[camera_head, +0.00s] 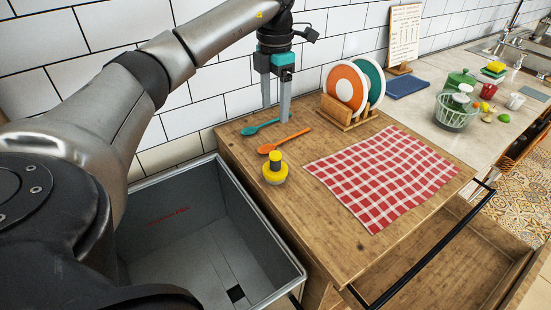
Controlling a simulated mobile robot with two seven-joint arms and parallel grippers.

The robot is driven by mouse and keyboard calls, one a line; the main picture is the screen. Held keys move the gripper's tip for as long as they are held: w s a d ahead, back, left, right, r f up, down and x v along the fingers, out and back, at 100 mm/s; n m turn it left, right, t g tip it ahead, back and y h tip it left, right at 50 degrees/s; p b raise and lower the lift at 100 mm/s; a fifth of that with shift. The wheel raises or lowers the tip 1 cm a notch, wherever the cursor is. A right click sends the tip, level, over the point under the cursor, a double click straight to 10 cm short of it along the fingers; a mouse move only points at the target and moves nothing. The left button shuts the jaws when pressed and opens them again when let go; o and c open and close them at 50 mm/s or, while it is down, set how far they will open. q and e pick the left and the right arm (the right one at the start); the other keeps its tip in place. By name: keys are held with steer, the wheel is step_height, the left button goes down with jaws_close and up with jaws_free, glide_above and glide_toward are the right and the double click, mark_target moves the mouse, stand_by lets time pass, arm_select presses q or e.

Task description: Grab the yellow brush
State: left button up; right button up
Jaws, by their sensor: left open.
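The yellow brush (275,170) stands upright on the wooden counter, a round yellow body with a short knob on top. It is near the counter's left edge. My left gripper (275,115) points down behind the brush, over the area of the teal and orange spoons. Its two fingers are apart and nothing shows between them. It does not touch the brush. My right gripper is not in view.
An orange spoon (284,141) and a teal spoon (261,127) lie behind the brush. A red checked cloth (382,176) lies to its right. A plate rack (347,117) stands behind. A grey open bin (180,232) sits left of the counter.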

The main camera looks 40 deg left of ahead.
arm_select(q)
step_height(320, 180, down, 2)
steer(key=b, duration=0.2)
glide_toward(274, 155)
step_height(274, 155, down, 5)
steer(key=shift+d+f, duration=0.1)
steer(key=shift+w+f, duration=0.1)
steer(key=shift+f, duration=0.25)
steer(key=shift+f+b, duration=0.3)
step_height(274, 155, down, 4)
steer(key=shift+f+b, duration=0.25)
steer(key=shift+b, duration=0.1)
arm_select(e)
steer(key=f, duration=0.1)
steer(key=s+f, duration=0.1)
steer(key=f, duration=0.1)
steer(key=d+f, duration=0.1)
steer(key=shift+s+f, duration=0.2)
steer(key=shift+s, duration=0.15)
arm_select(q)
steer(key=shift+c, duration=0.3)
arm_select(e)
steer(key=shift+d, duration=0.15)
arm_select(q)
steer(key=shift+r, duration=0.1)
jaws_close()
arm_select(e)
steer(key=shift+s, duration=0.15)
